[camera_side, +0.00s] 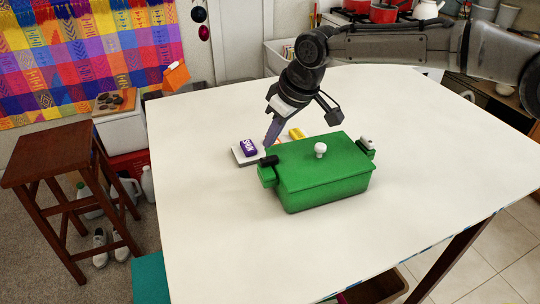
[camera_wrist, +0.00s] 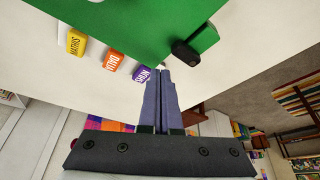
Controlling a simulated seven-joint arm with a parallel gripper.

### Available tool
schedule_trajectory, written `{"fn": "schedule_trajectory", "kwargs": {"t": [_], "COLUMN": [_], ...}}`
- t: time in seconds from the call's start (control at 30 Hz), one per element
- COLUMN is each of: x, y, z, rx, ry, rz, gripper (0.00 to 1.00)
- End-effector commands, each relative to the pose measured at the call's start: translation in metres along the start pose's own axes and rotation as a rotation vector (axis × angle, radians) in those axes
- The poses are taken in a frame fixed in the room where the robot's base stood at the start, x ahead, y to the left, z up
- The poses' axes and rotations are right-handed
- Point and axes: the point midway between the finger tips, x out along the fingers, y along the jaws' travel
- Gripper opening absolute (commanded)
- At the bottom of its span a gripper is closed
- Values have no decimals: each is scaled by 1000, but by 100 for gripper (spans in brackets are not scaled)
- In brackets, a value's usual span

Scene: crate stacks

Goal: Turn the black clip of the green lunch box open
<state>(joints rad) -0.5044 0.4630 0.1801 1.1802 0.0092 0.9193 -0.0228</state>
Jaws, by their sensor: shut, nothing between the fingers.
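The green lunch box (camera_side: 322,177) stands upright on the white table with its lid shut and a white knob (camera_side: 320,150) on top. The black clip (camera_side: 268,161) is on its left end, and it also shows in the wrist view (camera_wrist: 187,54). A white clip (camera_side: 367,143) is on the right end. My gripper (camera_side: 269,143) is shut and empty, pointing down beside the left end, just behind the black clip. In the wrist view its fingertips (camera_wrist: 160,72) are close to the black clip; I cannot tell whether they touch it.
A pale tray (camera_side: 239,156) behind the box holds a purple block (camera_side: 248,147). A yellow block (camera_side: 297,134) is nearby, and an orange block (camera_wrist: 115,61) shows in the wrist view. The table is clear in front and right.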

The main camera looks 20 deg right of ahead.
Motion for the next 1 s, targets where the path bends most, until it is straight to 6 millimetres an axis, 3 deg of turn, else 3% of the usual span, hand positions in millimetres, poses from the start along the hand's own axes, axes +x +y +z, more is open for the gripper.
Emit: {"fn": "schedule_trajectory", "kwargs": {"t": [1.0], "x": [4], "y": [-3], "z": [7], "rx": [-1], "ry": [0], "rz": [0], "gripper": [0]}}
